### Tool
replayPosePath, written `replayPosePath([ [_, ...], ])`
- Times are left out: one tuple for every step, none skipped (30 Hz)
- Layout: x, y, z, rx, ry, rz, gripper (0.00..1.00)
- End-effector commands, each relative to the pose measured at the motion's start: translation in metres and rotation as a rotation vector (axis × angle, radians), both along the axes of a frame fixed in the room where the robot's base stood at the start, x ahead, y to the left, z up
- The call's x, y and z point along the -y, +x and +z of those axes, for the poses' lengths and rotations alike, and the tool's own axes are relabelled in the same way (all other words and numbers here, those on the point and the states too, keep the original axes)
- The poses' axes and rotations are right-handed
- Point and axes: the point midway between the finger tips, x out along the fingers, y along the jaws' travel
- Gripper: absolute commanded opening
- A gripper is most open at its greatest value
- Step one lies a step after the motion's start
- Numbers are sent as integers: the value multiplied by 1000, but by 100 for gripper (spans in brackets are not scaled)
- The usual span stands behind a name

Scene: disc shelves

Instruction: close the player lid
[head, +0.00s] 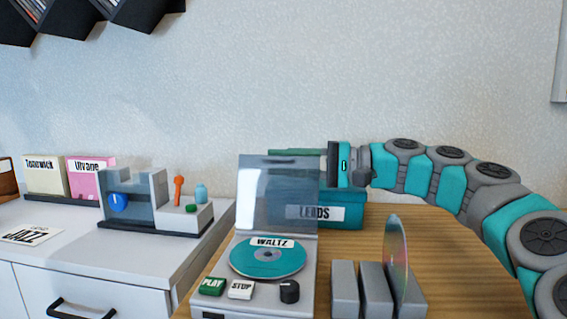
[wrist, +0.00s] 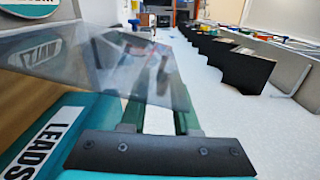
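The player (head: 262,285) stands on the wooden top with its clear lid (head: 278,195) raised nearly upright. A teal disc labelled WALTZ (head: 267,258) lies in it. The lid also crosses the wrist view (wrist: 95,60), close in front of the camera. My gripper (head: 292,152) comes in from the right, at the height of the lid's top edge, and its fingers reach behind the lid. In the wrist view, the two green fingers look apart with nothing between them, partly seen through the lid. I cannot tell whether a finger touches the lid.
A grey slotted rack (head: 372,285) holding an upright disc (head: 396,258) is right of the player. A white cabinet (head: 70,262) with cases and a grey holder is at left.

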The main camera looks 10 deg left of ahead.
Motion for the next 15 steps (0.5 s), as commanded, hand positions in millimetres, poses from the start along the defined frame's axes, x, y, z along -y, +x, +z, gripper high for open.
replayPosePath([
  [0, 0, 0, 0, 0, 0, 23],
  [0, 0, 0, 0, 0, 0, 20],
  [0, 0, 0, 0, 0, 0, 15],
  [0, 0, 0, 0, 0, 0, 12],
  [0, 0, 0, 0, 0, 0, 8],
  [0, 0, 0, 0, 0, 0, 4],
  [0, 0, 0, 0, -1, 0, 0],
  [0, 0, 0, 0, -1, 0, 0],
  [0, 0, 0, 0, -1, 0, 0],
  [0, 0, -1, 0, -1, 0, 0],
  [0, 0, -1, 0, -1, 0, 0],
  [0, 0, -1, 0, -1, 0, 0],
  [0, 0, -1, 0, -1, 0, 0],
  [0, 0, -1, 0, -2, 0, 0],
  [0, 0, -1, 0, -2, 0, 0],
])
